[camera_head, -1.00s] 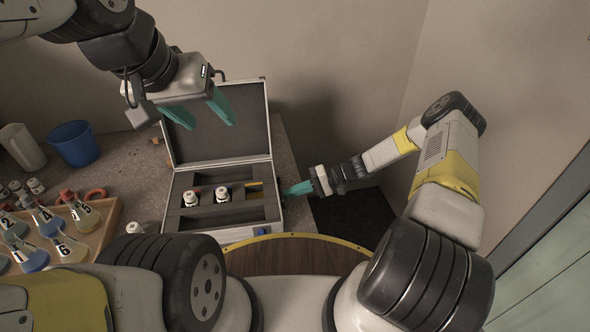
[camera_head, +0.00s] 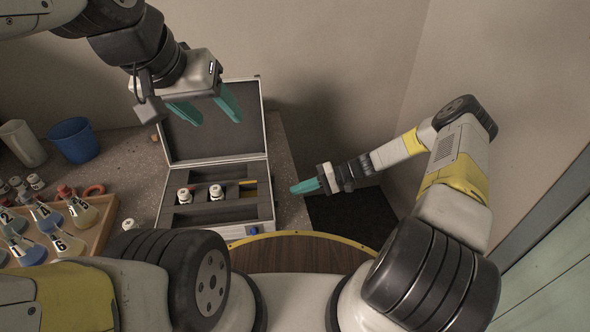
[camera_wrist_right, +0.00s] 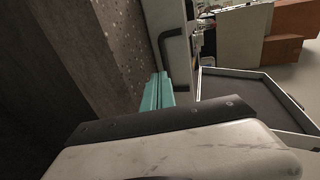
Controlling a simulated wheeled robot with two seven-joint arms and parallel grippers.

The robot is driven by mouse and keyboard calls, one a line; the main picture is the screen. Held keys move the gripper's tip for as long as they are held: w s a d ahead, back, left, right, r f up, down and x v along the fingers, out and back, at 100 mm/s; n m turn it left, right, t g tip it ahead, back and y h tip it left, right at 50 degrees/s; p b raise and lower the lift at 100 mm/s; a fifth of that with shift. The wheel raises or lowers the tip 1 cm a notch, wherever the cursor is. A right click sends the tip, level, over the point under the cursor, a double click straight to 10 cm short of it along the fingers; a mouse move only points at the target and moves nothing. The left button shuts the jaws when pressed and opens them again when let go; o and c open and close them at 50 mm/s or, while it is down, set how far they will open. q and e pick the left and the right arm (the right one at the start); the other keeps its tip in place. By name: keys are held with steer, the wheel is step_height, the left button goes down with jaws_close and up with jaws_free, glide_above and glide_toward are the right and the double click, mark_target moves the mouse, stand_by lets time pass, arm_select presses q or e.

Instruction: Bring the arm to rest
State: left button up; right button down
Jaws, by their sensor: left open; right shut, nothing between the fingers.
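My left gripper (camera_head: 211,108) is open and empty, with its teal fingers apart in front of the raised lid of the case. My right gripper (camera_head: 303,186) is shut with nothing in it, just right of the case, over the bench's right edge. Its teal fingers also show in the right wrist view (camera_wrist_right: 157,92). The right arm reaches out from the lower right and bends back toward the bench.
An open silver case (camera_head: 262,212) with a foam insert holds two white bottles (camera_head: 216,192). A wooden tray (camera_head: 100,232) of labelled flasks stands at left. A blue cup (camera_head: 73,140) and a pale cup (camera_head: 22,144) stand behind. A wall closes the right side.

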steer(key=f+v, duration=0.1)
steer(key=v, duration=0.8)
step_height(320, 180, up, 16)
steer(key=s+d+n+h, duration=0.1)
steer(key=s+d+h, duration=0.1)
steer(key=h, duration=0.4)
steer(key=s+d+r+t+h, duration=0.1)
steer(key=s+r+h, duration=0.1)
steer(key=s+r, duration=0.35)
steer(key=s+r+t+h, duration=0.2)
steer(key=r, duration=0.6)
steer(key=s+d+r+t+h, duration=0.1)
steer(key=s+r+h, duration=0.1)
steer(key=s+r, duration=0.35)
steer(key=s+r+m+t, duration=0.2)
steer(key=s+r+t, duration=0.2)
steer(key=s, duration=0.5)
steer(key=shift+d+r, duration=0.3)
steer(key=shift+r, duration=0.9)
